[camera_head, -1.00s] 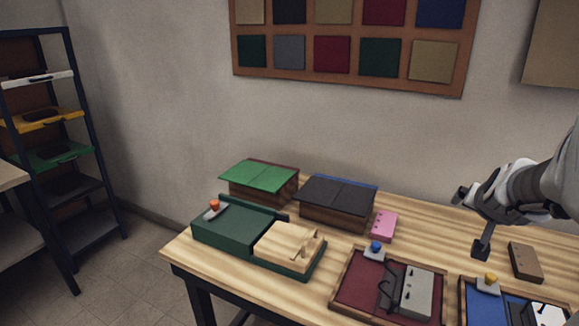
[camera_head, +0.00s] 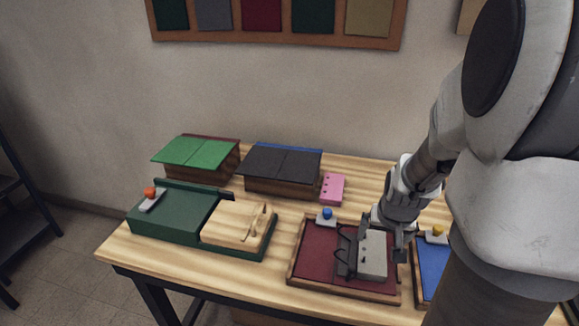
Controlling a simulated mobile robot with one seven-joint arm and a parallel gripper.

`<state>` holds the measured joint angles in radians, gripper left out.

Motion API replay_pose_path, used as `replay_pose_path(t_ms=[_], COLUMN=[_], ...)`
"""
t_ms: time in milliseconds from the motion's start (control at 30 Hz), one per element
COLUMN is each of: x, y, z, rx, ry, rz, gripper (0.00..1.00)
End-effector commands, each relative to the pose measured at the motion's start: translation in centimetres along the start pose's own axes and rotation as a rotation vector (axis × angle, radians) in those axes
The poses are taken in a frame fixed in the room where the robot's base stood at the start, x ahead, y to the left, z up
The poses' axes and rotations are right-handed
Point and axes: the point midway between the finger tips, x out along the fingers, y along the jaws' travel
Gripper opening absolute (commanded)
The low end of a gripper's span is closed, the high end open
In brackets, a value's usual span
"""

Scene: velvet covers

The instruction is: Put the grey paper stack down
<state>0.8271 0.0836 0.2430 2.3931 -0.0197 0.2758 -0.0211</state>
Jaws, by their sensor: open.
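The grey paper stack (camera_head: 373,260), a pale block with small dark holes, lies in the red-lined tray (camera_head: 314,244), against the dark metal fittings (camera_head: 347,251). My gripper (camera_head: 382,238) is open and low at the stack's far end. One finger shows at the stack's right side; the other is partly hidden. I cannot tell whether the fingers touch the stack.
A blue-knobbed piece (camera_head: 327,216) stands at the tray's back edge. A blue-lined tray (camera_head: 434,268) is to the right, partly behind my arm. A pink stack (camera_head: 333,188), dark covered box (camera_head: 283,165), green covered box (camera_head: 196,153) and green press (camera_head: 176,219) stand left and behind.

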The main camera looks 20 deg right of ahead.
Motion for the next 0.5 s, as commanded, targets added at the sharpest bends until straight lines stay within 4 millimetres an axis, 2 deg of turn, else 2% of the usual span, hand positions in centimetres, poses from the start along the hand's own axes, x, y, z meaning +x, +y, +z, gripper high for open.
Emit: replay_pose_path(t_ms=[33,200,500], x=[1.4,4.4,6.5], y=[-0.1,-0.1,-0.1], z=[0.2,0.1,-0.1], rx=[-0.002,-0.002,-0.001], ry=[-0.005,-0.002,0.000], rz=[-0.002,-0.001,-0.001], gripper=[1.00,1.00,1.00])
